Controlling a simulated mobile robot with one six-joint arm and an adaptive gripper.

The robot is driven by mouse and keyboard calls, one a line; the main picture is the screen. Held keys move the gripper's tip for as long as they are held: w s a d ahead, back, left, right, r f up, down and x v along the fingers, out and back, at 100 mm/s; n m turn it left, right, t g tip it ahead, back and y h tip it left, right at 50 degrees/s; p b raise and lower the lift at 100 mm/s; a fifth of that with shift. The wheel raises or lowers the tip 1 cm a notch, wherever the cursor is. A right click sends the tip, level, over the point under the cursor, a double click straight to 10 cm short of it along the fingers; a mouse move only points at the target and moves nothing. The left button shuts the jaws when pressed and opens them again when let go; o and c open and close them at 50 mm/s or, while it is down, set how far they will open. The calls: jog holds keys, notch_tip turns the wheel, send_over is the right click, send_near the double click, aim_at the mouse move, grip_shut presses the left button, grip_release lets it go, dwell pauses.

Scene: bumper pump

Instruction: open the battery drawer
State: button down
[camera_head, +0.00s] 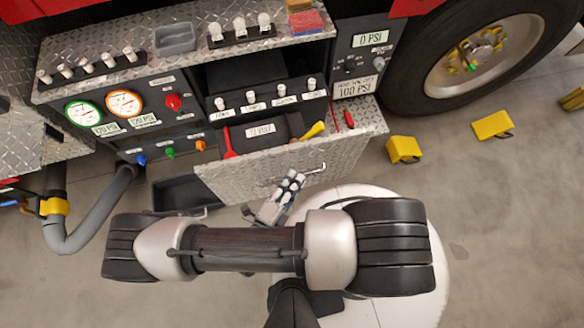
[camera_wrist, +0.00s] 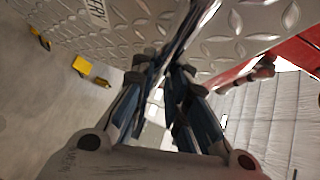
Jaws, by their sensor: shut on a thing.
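The battery drawer (camera_head: 225,182) has a diamond-plate front and stands pulled out from the panel in the head view. Its inside shows a battery box labelled 12 VOLT (camera_head: 261,130), a red tool and a yellow-handled tool. My gripper (camera_head: 293,180) is at the drawer's front, shut on the bar handle (camera_head: 318,169). In the wrist view my gripper (camera_wrist: 160,62) has its fingers closed around the handle bar (camera_wrist: 197,22), close to the plate front (camera_wrist: 120,20). The fingers hide part of the handle.
Two yellow wheel chocks (camera_head: 403,150) (camera_head: 492,125) lie on the floor at right, near the big tyre (camera_head: 405,85). A grey hose (camera_head: 85,225) hangs at left. A black open bin (camera_head: 185,192) sits left of the drawer. The floor at lower right is clear.

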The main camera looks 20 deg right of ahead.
jog(key=shift+s+d+f, duration=0.1)
jog(key=shift+d+f, duration=0.1)
jog(key=shift+f, duration=0.1)
jog(key=c, duration=1.8)
grip_release()
jog(key=shift+c, duration=0.2)
jog(key=v, duration=1.2)
jog(key=shift+r, duration=0.2)
